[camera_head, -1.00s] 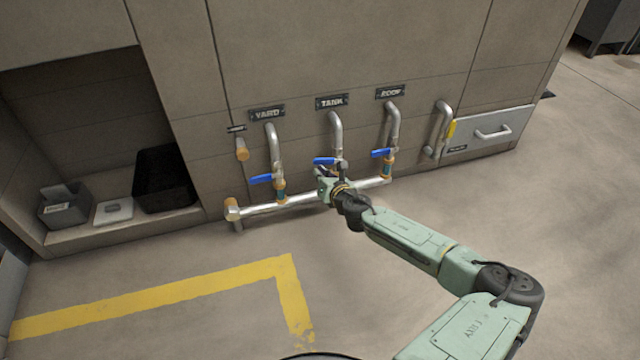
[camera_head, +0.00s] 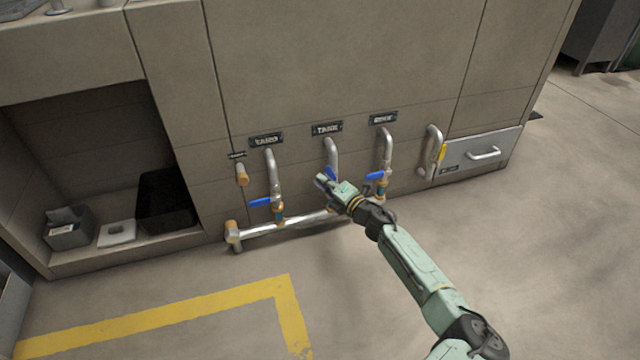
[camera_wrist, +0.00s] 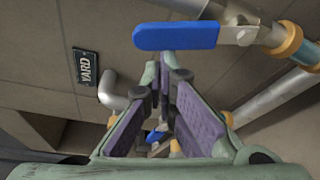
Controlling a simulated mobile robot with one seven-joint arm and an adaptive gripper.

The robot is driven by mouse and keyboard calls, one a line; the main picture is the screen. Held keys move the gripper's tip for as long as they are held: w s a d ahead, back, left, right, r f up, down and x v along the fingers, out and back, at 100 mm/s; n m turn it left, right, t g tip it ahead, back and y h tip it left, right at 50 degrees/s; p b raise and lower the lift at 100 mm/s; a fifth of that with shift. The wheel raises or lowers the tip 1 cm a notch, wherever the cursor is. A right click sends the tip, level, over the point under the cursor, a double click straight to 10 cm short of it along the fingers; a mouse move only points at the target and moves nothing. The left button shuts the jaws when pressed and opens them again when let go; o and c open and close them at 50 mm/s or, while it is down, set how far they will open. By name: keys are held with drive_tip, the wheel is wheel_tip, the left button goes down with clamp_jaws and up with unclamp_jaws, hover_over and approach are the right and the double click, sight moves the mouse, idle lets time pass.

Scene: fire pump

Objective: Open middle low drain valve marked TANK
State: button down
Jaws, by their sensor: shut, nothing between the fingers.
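The TANK label (camera_head: 327,128) sits on the cabinet wall above the middle bent pipe (camera_head: 331,150). The blue lever of the TANK valve (camera_head: 331,173) is mostly hidden behind my gripper in the head view; its visible part looks steep. In the wrist view a large blue lever (camera_wrist: 176,36), apparently the TANK one, lies across the top, just beyond the fingertips and at a slant to its pipe. My gripper (camera_head: 320,180) is shut and empty, close to this lever; contact cannot be told. The shut fingertips (camera_wrist: 164,70) show just below the lever in the wrist view.
The YARD valve's blue lever (camera_head: 260,202) points left; the ROOF valve's blue lever (camera_head: 375,176) is close right of my gripper. A horizontal header pipe (camera_head: 285,227) runs below. The floor in front is open.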

drive_tip(key=shift+w+d+r+m+t+y, duration=0.15)
drive_tip(key=shift+d+r+m+y, duration=0.15)
drive_tip(key=shift+m, duration=0.35)
drive_tip(key=shift+w+d+r+m+t+y, duration=0.1)
drive_tip(key=shift+d+r+m+t, duration=0.1)
drive_tip(key=shift+d+m, duration=0.35)
drive_tip(key=shift+w+d+r+m+t+y, duration=0.15)
drive_tip(key=shift+d+r+m+y, duration=0.1)
drive_tip(key=shift+m, duration=0.45)
